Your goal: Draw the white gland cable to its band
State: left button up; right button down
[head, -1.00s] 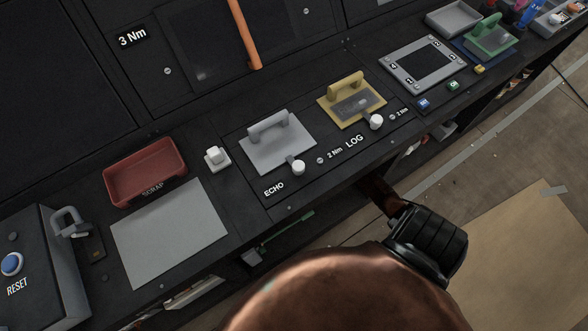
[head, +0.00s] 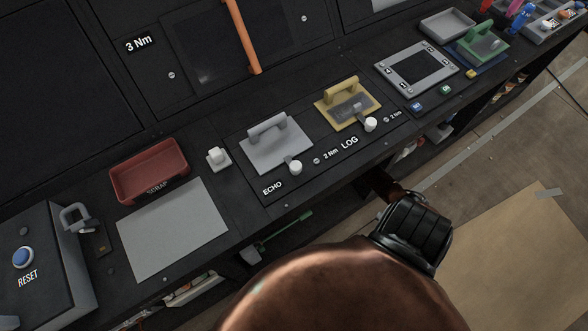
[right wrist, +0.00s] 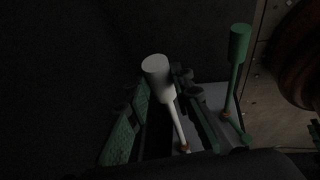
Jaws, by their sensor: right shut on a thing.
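The white gland cable (right wrist: 157,72) shows in the dark right wrist view, with a thick white cylinder at its upper end and a thin stem running down to an orange bit. My right gripper (right wrist: 164,100) has its dark fingers on both sides of the white piece and is shut on it; the exact contact is dim. A green gland piece (right wrist: 239,48) of similar shape stands apart to the right. In the head view a green rod (head: 285,232) shows under the console edge; my right gripper is hidden there. I cannot make out the band. My left gripper is out of view.
The console top carries a red scrap tray (head: 150,171), a grey plate (head: 175,228), a RESET box (head: 58,262), and grey (head: 275,150) and yellow (head: 335,112) handled covers. My copper arm fills the bottom.

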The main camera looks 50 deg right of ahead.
jog(key=c, duration=1.7)
grip_release()
jog(key=shift+s+d+r, duration=0.1)
jog(key=shift+r, duration=0.15)
jog(key=v, duration=0.7)
jog(key=shift+f, duration=0.1)
